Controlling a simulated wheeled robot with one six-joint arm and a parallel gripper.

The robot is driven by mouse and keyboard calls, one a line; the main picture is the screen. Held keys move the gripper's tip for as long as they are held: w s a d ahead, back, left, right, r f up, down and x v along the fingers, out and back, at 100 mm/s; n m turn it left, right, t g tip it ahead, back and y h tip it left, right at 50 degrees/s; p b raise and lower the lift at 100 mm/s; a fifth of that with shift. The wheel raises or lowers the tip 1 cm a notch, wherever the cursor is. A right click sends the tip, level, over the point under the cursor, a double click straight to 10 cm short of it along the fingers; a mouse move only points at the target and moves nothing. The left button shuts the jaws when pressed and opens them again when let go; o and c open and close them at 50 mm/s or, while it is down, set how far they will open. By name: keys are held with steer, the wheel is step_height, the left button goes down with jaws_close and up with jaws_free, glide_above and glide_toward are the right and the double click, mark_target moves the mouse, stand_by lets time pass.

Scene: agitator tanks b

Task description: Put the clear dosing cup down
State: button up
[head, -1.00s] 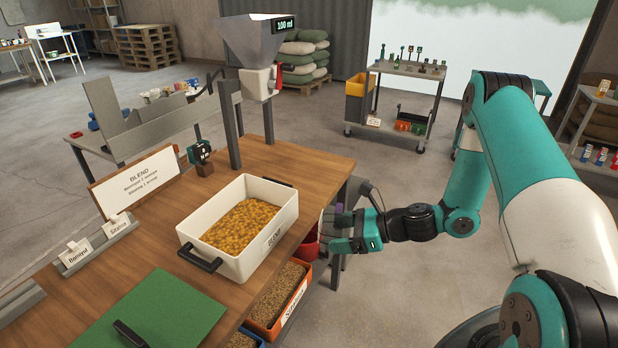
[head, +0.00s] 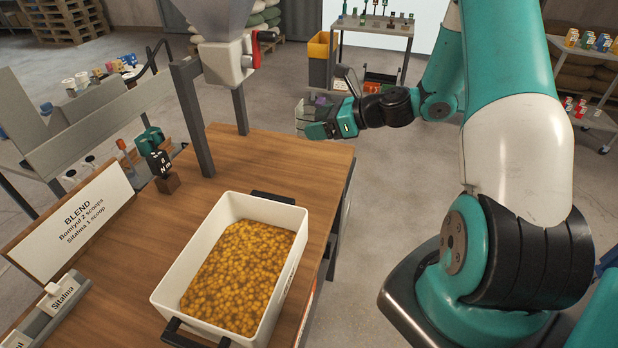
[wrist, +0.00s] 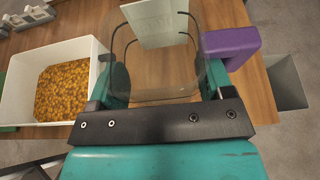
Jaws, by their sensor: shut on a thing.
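The clear dosing cup (wrist: 153,82) is see-through and fills the upper middle of the wrist view, with bare wooden worktop visible through it. A purple block, seemingly its handle (wrist: 231,45), sticks out at its right. My gripper (wrist: 157,78) is shut on the cup, with a finger on either side. In the head view my gripper (head: 303,122) is beyond the far right part of the wooden table (head: 290,165) in the picture; the cup is hard to make out there. A pale panel with faint writing shows at the cup's top; I cannot tell if it is behind the cup.
A white tray of yellow-orange pieces (head: 161,297) stands on the table, left of the cup in the wrist view. A grey hopper stand (head: 192,115), a small black device (head: 159,163) and a BLEND sign (head: 80,215) stand farther left. Worktop behind the tray is clear.

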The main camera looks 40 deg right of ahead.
mark_target(317, 189)
step_height(317, 189, down, 18)
steer(key=shift+a+r+p, duration=0.15)
steer(key=shift+r+p, duration=0.05)
steer(key=shift+p, duration=0.85)
steer(key=shift+f, duration=0.15)
steer(key=o, duration=1.5)
steer(key=shift+o, duration=0.2)
